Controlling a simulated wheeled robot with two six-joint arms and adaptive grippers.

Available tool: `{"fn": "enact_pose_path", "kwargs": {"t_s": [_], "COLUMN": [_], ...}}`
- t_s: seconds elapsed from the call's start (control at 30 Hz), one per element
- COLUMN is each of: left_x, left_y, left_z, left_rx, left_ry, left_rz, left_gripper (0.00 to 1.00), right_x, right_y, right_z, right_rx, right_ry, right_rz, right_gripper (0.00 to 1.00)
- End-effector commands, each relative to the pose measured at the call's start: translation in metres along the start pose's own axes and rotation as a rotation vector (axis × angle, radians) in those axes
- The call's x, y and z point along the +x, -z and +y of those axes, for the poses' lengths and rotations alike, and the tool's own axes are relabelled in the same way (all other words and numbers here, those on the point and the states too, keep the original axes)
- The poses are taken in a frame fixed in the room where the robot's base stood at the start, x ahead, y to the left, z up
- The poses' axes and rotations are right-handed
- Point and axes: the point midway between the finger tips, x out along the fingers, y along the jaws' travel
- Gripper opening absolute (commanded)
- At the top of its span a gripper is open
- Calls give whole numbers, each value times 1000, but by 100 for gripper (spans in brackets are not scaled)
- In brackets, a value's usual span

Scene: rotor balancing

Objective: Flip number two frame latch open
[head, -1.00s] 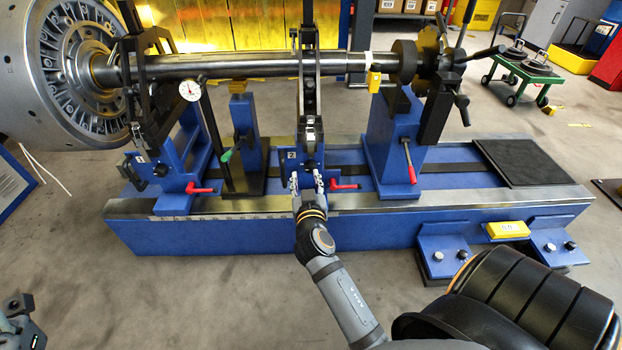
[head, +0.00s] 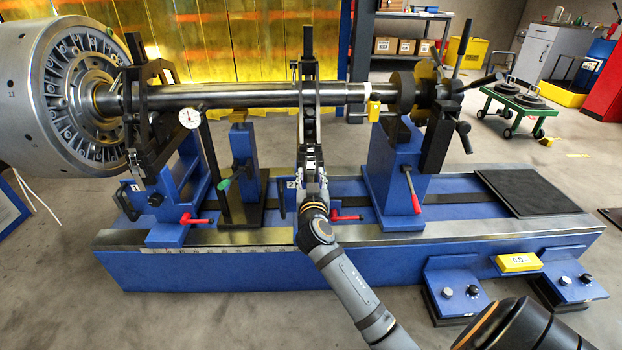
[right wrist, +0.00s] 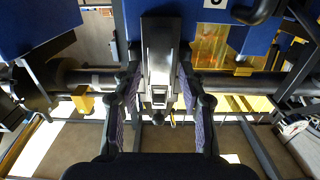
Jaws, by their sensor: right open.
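The number two frame (head: 309,100) stands mid-bed as a dark upright around the shaft, with a plate marked 2 (head: 291,184) low on its left. Its latch appears to be the long grey metal piece (right wrist: 158,45) in the right wrist view, lying lengthwise between my fingers. My right gripper (head: 312,172) is in front of this frame, below the shaft. It also shows in the right wrist view (right wrist: 160,85), open, with one finger on each side of the metal piece. I cannot tell whether the fingers touch it. My left gripper is out of view.
The long shaft (head: 245,95) runs across above my gripper, with a big rotor drum (head: 30,100) at its left end. A red handle (head: 347,217) is right beside my wrist. A dial gauge (head: 190,118) and blue supports (head: 395,170) stand along the blue bed (head: 230,270).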

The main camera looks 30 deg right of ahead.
Motion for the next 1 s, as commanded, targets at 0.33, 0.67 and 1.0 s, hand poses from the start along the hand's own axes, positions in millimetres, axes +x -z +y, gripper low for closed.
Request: {"fn": "enact_pose_path", "kwargs": {"t_s": [0.33, 0.67, 1.0], "left_x": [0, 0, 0], "left_y": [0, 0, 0], "left_z": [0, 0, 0], "left_rx": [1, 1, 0], "left_ry": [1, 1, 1], "left_rz": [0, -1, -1], "left_gripper": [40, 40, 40], "right_x": [2, 2, 2], "right_y": [0, 0, 0], "right_z": [0, 0, 0], "right_rx": [0, 0, 0], "right_ry": [0, 0, 0], "right_rz": [-1, -1, -2], "right_gripper": [32, 0, 0]}}
